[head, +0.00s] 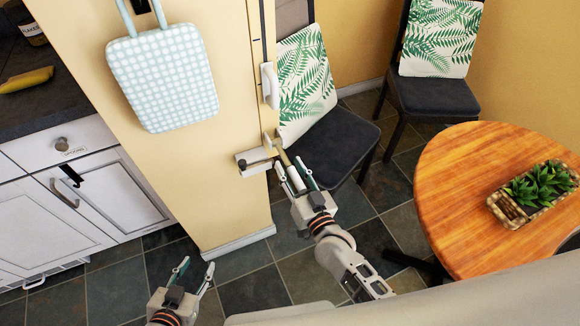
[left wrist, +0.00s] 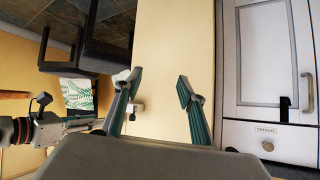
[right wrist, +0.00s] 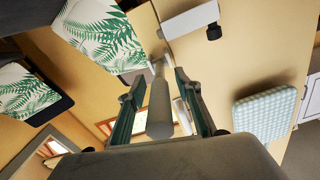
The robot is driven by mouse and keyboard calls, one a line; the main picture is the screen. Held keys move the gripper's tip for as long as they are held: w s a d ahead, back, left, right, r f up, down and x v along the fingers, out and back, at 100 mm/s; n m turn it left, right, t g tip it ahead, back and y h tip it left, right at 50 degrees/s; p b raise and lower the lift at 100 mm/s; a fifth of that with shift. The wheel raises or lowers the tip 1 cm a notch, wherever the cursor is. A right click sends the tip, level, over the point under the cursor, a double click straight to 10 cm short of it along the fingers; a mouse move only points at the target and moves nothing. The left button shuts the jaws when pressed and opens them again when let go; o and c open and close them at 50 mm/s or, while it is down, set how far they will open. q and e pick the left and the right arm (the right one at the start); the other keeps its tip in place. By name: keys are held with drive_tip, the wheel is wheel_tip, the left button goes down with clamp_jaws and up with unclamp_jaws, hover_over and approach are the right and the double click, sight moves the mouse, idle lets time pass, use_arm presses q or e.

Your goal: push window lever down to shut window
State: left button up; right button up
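The window lever, a grey rounded bar, shows in the right wrist view (right wrist: 160,108). It lies between the fingers of my right gripper (right wrist: 158,85), with a visible gap on each side. In the head view, my right gripper (head: 292,170) is at the edge of the yellow wall, and the lever is partly hidden by its fingers. A white box-like fitting (head: 254,160) with a dark knob sits just left of it. A white handle (head: 268,86) is higher on the same edge. The window itself is hardly visible. My left gripper (head: 195,270) is open and empty, low in front of the wall.
A dotted pale blue pad (head: 163,78) hangs on the yellow wall. White kitchen cabinets (head: 95,195) stand at the left. Chairs with leaf-print backs (head: 305,85) stand behind my right gripper. A round wooden table (head: 470,205) with a plant tray (head: 510,208) is at the right.

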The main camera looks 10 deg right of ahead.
drive_tip(key=shift+w+a, duration=0.1)
drive_tip(key=shift+w, duration=0.15)
